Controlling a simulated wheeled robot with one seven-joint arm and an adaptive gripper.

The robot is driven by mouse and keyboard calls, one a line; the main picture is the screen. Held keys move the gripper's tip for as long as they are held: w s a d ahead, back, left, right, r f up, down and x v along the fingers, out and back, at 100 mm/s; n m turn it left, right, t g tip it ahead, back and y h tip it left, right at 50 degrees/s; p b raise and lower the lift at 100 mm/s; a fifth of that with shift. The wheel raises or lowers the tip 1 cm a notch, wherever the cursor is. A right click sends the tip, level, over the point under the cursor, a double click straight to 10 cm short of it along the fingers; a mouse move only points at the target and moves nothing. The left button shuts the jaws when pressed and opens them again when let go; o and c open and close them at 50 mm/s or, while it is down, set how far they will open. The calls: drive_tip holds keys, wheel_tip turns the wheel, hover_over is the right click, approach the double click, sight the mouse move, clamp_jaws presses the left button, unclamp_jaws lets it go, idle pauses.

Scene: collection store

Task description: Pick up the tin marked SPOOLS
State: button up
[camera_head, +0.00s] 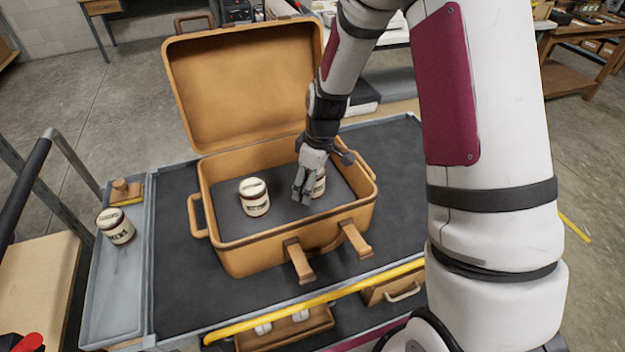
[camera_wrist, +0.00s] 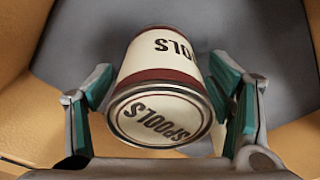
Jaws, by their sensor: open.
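The tin marked SPOOLS (camera_wrist: 158,78) is cream with dark red bands, and its name shows on its side and its lid. In the wrist view it lies between the two open fingers of my gripper (camera_wrist: 162,105), with a gap on the left and the right finger very close. In the head view my gripper (camera_head: 304,190) is down inside the open tan case (camera_head: 285,253), and the tin (camera_head: 319,184) is partly hidden behind it, at the right of the case.
A second similar tin (camera_head: 255,198) stands in the case, left of my gripper; its label is unreadable. Another tin (camera_head: 116,226) stands in the grey side tray (camera_head: 113,290), near a small wooden block (camera_head: 125,192). The case's walls surround my gripper, and its lid (camera_head: 243,88) stands open behind.

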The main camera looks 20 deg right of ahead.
drive_tip(key=shift+c, duration=0.3)
drive_tip(key=c, duration=1.5)
